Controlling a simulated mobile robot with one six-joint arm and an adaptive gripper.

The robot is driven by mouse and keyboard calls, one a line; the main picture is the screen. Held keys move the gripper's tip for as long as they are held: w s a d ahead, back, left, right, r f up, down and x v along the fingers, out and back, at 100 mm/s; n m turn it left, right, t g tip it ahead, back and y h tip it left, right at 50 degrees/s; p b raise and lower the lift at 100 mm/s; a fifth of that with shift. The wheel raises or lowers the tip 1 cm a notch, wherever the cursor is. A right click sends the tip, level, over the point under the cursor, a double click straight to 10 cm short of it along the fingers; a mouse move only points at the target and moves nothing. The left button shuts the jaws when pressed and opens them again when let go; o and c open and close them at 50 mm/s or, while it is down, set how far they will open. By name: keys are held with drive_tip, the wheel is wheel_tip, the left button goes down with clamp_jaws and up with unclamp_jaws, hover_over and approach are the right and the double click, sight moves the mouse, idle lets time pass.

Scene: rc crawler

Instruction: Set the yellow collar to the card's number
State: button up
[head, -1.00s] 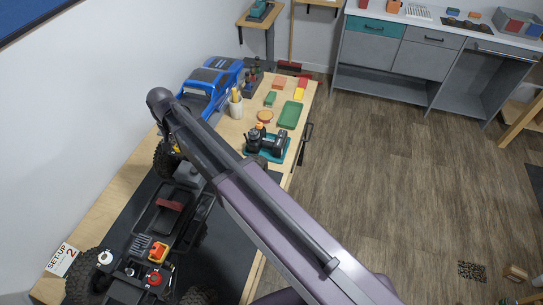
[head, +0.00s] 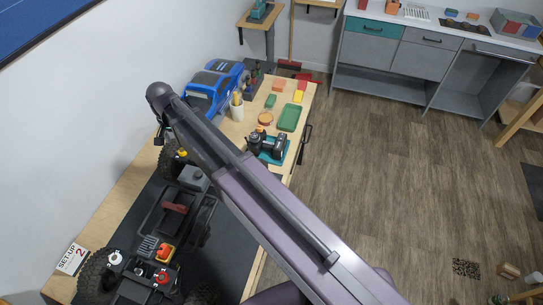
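The white card (head: 72,258) at the lower left reads "SET-UP 2". The crawler chassis (head: 180,215), with black tyres, stands on the dark mat of the workbench. A small yellow part (head: 182,153), possibly the yellow collar, shows near the far wheel, partly hidden by my arm; no marking on it can be read. My arm crosses the picture from the lower right to the upper left, over the bench. My gripper is hidden behind the arm, so its fingers and anything in them cannot be seen.
A blue truck body (head: 214,88) stands at the bench's far end. Beside it are a cup with tools (head: 237,107), a green tray (head: 290,118) and a teal stand with black parts (head: 268,150).

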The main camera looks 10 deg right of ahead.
sight(182, 150)
drive_tip(key=shift+r+p, duration=4.05)
drive_tip(key=shift+r, duration=0.35)
drive_tip(key=s+d+f+n+b, duration=0.1)
drive_tip(key=s+d+f+b, duration=0.2)
drive_tip(key=d, duration=0.7)
drive_tip(key=s+d+f+b, duration=0.4)
drive_tip(key=d+f+b, duration=0.4)
drive_tip(key=d, duration=0.2)
drive_tip(key=s+d+f+n+b, duration=0.1)
drive_tip(key=s+d+f+b, duration=0.2)
drive_tip(key=d, duration=0.6)
wheel_tip(182, 150, down, 3)
drive_tip(key=b, duration=0.2)
drive_tip(key=shift+s+d+r+n+b, duration=0.15)
drive_tip(key=shift+d+n+b, duration=0.15)
drive_tip(key=shift+d, duration=0.1)
drive_tip(key=shift+s+d, duration=1.05)
drive_tip(key=shift+d, duration=0.15)
